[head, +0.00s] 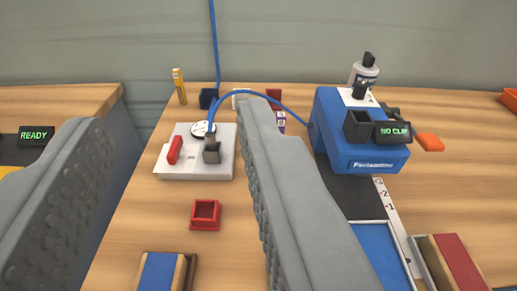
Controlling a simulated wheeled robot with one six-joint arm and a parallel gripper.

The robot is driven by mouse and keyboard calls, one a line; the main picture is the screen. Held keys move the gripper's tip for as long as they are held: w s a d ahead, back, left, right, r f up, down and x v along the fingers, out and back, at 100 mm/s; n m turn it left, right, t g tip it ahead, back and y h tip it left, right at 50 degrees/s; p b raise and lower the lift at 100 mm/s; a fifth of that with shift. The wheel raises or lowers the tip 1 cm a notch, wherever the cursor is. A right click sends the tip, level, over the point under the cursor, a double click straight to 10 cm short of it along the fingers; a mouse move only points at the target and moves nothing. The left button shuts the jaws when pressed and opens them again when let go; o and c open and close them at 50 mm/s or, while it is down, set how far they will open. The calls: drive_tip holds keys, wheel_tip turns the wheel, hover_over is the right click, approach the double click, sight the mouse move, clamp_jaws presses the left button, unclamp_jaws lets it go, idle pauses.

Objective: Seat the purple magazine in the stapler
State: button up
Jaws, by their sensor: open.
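The stapler (345,125) is a blue machine at the right, with a small display reading "NO CLIP" and a dark square socket on its front top. A small purple piece with white marks (281,121), probably the purple magazine, stands left of the stapler. It is partly hidden behind my right finger, so I cannot see its full shape. My gripper (172,113) is open, with its two grey ribbed fingers wide apart and nothing between them. Its right finger overlaps the purple piece in the picture; I cannot tell whether they touch.
A white plate with a red lever (174,151) and gauge sits between the fingers, with a blue cable arching from it toward the stapler. A red square frame (205,214) lies nearer. Small blocks and a bottle (364,75) stand behind. A blue tray (384,256) is at front right.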

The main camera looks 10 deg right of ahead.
drive_tip(key=w+d+f+m+g+h, duration=0.1)
drive_tip(key=w+d+g, duration=0.25)
drive_tip(key=w, duration=0.45)
drive_tip(key=w+d+g, duration=0.2)
drive_tip(key=w+g, duration=0.3)
drive_tip(key=w, duration=0.4)
drive_tip(key=m+g+y, duration=0.1)
drive_tip(key=g, duration=0.8)
approach(280, 127)
drive_tip(key=shift+t, duration=0.25)
drive_tip(key=f, duration=0.5)
drive_tip(key=shift+w+f, duration=0.35)
drive_tip(key=shift+w, duration=0.05)
drive_tip(key=shift+d+f, duration=0.2)
drive_tip(key=shift+f, duration=2.4)
clamp_jaws()
